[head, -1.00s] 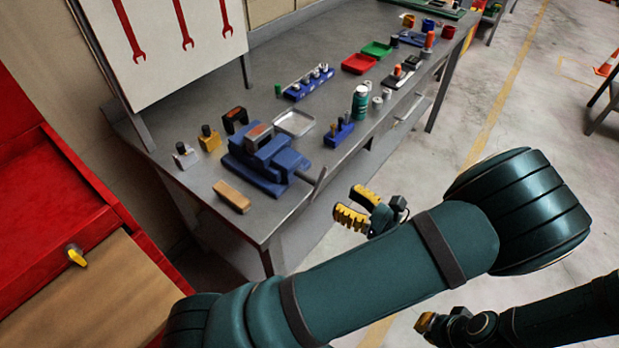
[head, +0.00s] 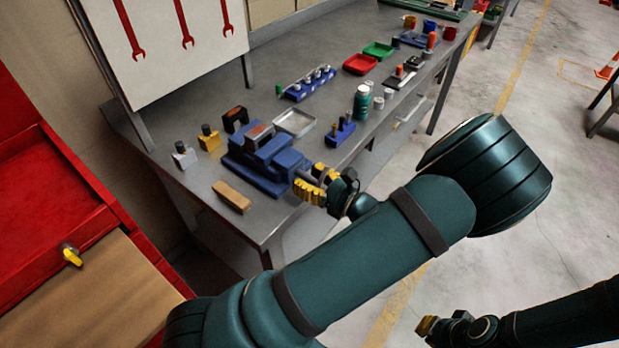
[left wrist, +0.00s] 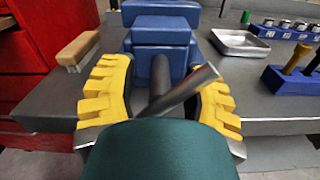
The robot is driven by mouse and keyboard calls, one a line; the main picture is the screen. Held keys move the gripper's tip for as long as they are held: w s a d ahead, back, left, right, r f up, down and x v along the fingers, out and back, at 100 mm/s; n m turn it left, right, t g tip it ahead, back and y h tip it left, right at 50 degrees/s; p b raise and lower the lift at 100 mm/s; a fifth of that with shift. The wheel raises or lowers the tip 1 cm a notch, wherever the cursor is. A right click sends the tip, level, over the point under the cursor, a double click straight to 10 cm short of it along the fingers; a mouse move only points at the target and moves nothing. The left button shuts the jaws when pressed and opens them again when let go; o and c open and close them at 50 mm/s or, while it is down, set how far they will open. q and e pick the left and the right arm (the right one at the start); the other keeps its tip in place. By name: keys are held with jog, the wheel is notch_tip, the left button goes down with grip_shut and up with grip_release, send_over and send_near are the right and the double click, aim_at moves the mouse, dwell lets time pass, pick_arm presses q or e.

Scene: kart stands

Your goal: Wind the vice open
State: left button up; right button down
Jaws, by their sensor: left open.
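The blue vice (head: 262,158) stands on the workbench near its front left corner. In the left wrist view the vice (left wrist: 160,38) is straight ahead, and its grey handle bar (left wrist: 186,90) lies slanted across the screw end. My left gripper (head: 317,185) is at the screw end of the vice. Its yellow fingers are open, one on each side of the screw and handle; I cannot tell whether they touch it. My right gripper (head: 428,325) shows small at the lower right, away from the bench; its fingers are not clear.
A wooden-handled brush or block (head: 232,196) lies left of the vice. A metal tray (head: 296,122), a blue holder (head: 339,132) and a green bottle (head: 361,103) stand to the right. A red cabinet (head: 60,225) is at the left.

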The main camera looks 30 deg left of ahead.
pick_arm(q)
grip_shut()
jog(key=shift+r+m+p, duration=0.15)
jog(key=shift+m+p, duration=0.25)
jog(key=shift+p, duration=0.45)
jog(key=m+p, duration=0.5)
jog(key=p, duration=0.2)
jog(key=shift+p, duration=0.4)
jog(key=shift+m+p, duration=0.6)
jog(key=shift+m, duration=0.3)
jog(key=shift+m+p, duration=0.7)
jog(key=shift+m, duration=0.3)
pick_arm(e)
notch_tip(320, 180, up, 12)
jog(key=w, duration=0.1)
jog(key=shift+w+d+r+t, duration=0.2)
jog(key=shift+w+t, duration=0.1)
